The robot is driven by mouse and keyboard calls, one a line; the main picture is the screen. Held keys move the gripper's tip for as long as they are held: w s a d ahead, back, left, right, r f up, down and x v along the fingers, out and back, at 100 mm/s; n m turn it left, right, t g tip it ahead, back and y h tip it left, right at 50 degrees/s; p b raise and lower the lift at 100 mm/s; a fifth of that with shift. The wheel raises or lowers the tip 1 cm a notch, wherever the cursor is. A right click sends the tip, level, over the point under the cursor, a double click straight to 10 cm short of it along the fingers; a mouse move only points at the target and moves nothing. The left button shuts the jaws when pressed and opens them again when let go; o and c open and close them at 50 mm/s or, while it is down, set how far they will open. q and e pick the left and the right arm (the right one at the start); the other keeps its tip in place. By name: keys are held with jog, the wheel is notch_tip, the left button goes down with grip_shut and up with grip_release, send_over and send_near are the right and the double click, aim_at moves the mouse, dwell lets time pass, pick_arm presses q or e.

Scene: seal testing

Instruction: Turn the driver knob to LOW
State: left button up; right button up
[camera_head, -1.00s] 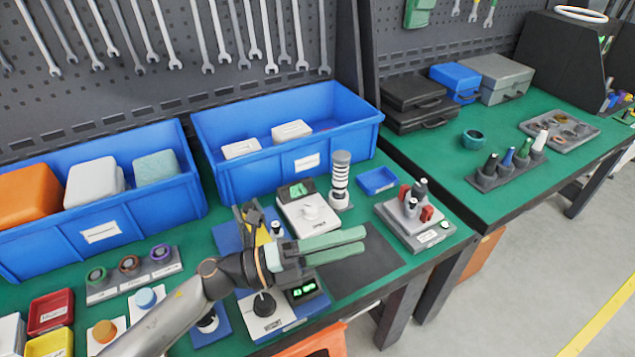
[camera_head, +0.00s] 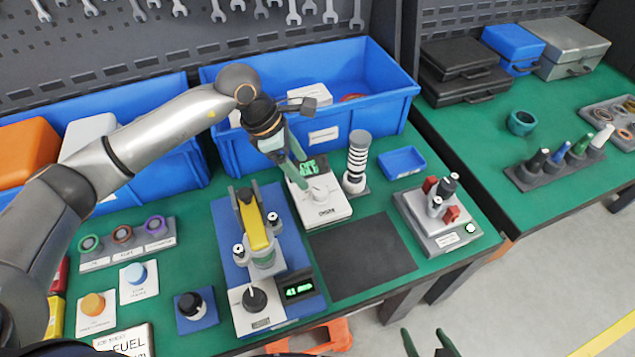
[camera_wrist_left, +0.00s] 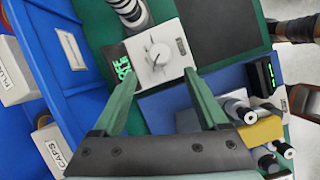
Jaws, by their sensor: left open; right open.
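A white box (camera_head: 334,211) with a green display (camera_head: 309,167) and a round pale knob (camera_head: 318,194) stands mid-table. The left wrist view shows the knob (camera_wrist_left: 158,54) with a dark pointer mark; its label is too small to read. My left gripper (camera_head: 303,174) is open above this box, fingers pointing down. In the left wrist view, the knob lies just beyond the gap between the fingertips (camera_wrist_left: 161,73); contact cannot be told. A black knob (camera_head: 254,298) sits on a white panel nearer the front. My right gripper (camera_head: 428,341) is open at the bottom edge, off the table.
A striped cylinder (camera_head: 357,160) stands right of the box. A blue bin (camera_head: 325,135) is behind it. A yellow-armed fixture (camera_head: 252,225) stands in front-left. A dark mat (camera_head: 362,255) lies bare at front right. A red-clamped fixture (camera_head: 440,215) is further right.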

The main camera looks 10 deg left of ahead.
aim_at(319, 191)
pick_arm(q)
jog(key=x, duration=0.9)
jog(key=shift+p, duration=0.4)
grip_shut()
